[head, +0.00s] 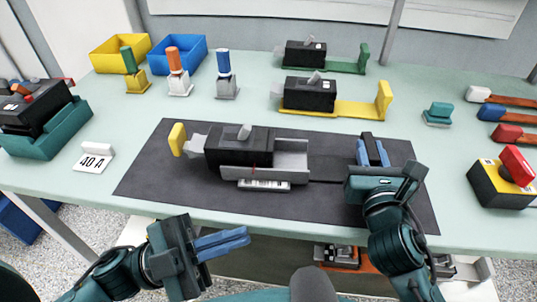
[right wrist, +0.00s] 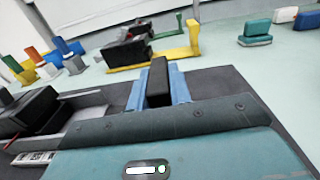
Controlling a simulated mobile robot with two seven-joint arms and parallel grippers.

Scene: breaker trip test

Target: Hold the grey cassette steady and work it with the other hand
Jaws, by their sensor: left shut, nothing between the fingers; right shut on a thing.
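The grey cassette (head: 292,155) lies on the dark mat (head: 150,180), with a black breaker (head: 240,145) in its left part and a yellow tab (head: 178,138) at its left end. My right gripper (head: 372,150) is to the right of the cassette, shut on a black upright bar (right wrist: 158,82). The bar's lower end is hidden by the gripper. The cassette's edge also shows at left in the right wrist view (right wrist: 85,101). My left gripper (head: 222,243) is shut and empty, in front of the table's near edge, apart from the cassette.
Two more breakers on green (head: 345,67) and yellow (head: 350,108) holders stand behind the mat. A "40 A" card (head: 94,161) and a teal cradle (head: 50,135) are at left. A yellow box with a red knob (head: 503,180) and several coloured-ended tools are at right.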

